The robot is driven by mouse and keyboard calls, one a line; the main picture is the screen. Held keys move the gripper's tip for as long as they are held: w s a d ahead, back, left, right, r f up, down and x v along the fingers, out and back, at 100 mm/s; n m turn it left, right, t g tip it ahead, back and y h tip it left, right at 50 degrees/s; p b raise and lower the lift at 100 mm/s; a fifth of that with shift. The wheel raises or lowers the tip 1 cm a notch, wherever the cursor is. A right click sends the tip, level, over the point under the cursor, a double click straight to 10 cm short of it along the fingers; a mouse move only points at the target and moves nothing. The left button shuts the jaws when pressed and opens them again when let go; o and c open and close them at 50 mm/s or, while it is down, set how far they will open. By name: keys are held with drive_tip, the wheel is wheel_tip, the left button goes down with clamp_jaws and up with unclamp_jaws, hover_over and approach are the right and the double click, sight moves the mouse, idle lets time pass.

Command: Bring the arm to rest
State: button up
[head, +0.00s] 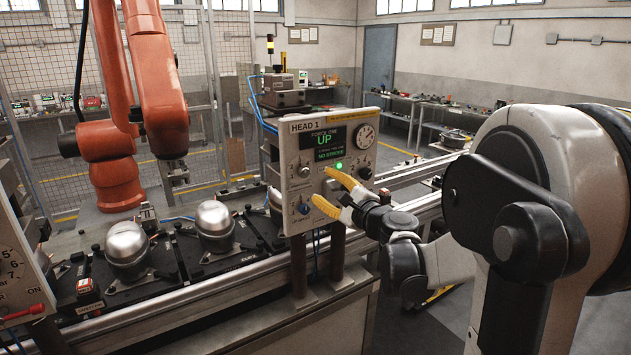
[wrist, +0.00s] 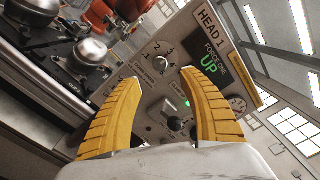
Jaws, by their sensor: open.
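My gripper (head: 327,192) has yellow ribbed fingers and is open and empty. In the head view it is in front of the HEAD 1 control panel (head: 297,143), at its lower right. In the wrist view the two fingers (wrist: 160,95) spread apart with the panel (wrist: 203,50) between and beyond them. The panel's screen reads UP and NO STROKE, and a green light is lit. A knob shows between the fingers in the wrist view. I cannot tell whether a fingertip touches the panel. My arm reaches in from the right.
Silver domed compressors (head: 214,222) sit on black pallets along a conveyor (head: 150,312) left of the panel. An orange robot arm (head: 160,90) stands behind it. Another panel (head: 18,270) with a red handle is at the left edge. Benches (head: 400,98) line the back wall.

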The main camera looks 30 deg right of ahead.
drive_tip(key=shift+s, duration=0.4)
drive_tip(key=s+a+f+n+g+y, duration=0.1)
drive_tip(key=s+a+f+n+g, duration=0.1)
drive_tip(key=s+a+n, duration=0.4)
drive_tip(key=s+a+f+n+g+y+b, duration=0.1)
drive_tip(key=a+f+n+g, duration=0.15)
drive_tip(key=a, duration=0.55)
drive_tip(key=s+a+f+n+g+y, duration=0.1)
drive_tip(key=s+a+f+n+g, duration=0.1)
drive_tip(key=s+a+n, duration=0.4)
drive_tip(key=s+a+f+n+g+h, duration=0.1)
drive_tip(key=s+f+n+g, duration=0.1)
drive_tip(key=s+f+n, duration=0.2)
drive_tip(key=s+a+f+n+g+h+b, duration=0.1)
drive_tip(key=s+f+n, duration=0.3)
drive_tip(key=s, duration=0.6)
drive_tip(key=shift+f+n+g+h, duration=0.3)
drive_tip(key=shift+n+g+h, duration=0.25)
drive_tip(key=shift+g+h, duration=0.25)
